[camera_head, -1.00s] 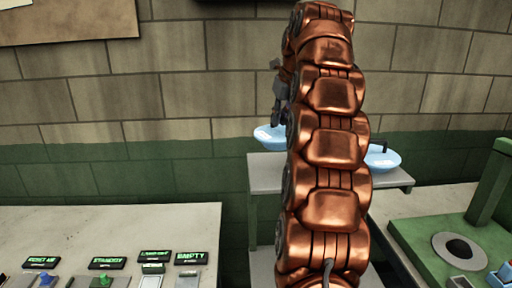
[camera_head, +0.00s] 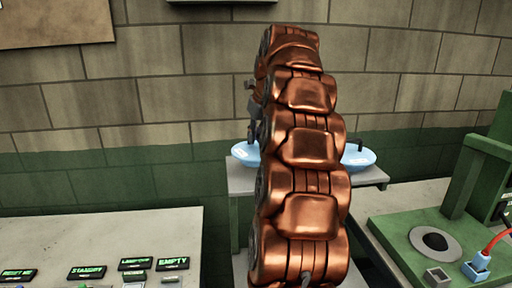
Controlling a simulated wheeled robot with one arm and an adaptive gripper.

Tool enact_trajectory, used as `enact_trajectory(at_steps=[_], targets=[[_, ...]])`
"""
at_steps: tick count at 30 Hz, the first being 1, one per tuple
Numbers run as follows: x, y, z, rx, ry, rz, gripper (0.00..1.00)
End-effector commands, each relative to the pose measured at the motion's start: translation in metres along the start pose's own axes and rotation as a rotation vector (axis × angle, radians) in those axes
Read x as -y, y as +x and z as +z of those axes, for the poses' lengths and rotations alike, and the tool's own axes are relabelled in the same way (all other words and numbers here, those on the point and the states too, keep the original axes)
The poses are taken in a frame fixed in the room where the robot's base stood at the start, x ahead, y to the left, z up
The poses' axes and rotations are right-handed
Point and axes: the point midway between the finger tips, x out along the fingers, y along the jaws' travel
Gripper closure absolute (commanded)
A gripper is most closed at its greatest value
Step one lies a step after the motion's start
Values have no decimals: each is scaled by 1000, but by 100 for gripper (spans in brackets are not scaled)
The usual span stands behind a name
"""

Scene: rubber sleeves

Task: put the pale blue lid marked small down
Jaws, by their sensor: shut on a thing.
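One pale blue lid (camera_head: 243,155) shows at the left of my arm, at the left end of a grey shelf. It carries a white label too small to read. My gripper (camera_head: 252,132) is just above this lid, mostly hidden behind my copper arm, and is shut on it. Whether the lid touches the shelf I cannot tell. A second pale blue lid (camera_head: 359,157) with a dark knob and a white label lies on the shelf at the right of my arm. Its near edge is partly covered by the arm.
The grey shelf (camera_head: 242,181) stands against the brick wall. A pale table (camera_head: 100,225) at left holds several small labelled displays. At right, a green fixture (camera_head: 395,236) with a round dark-centred disc stands on another table, beside a blue part with a red cable (camera_head: 492,243).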

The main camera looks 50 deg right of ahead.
Motion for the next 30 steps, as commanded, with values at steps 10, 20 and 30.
enact_trajectory(at_steps=[10,20,30], targets=[[1,19,-9,-3,2,1,100],[2,34,-16,1,5,-2,100],[2,36,-16,0,4,-2,82]])
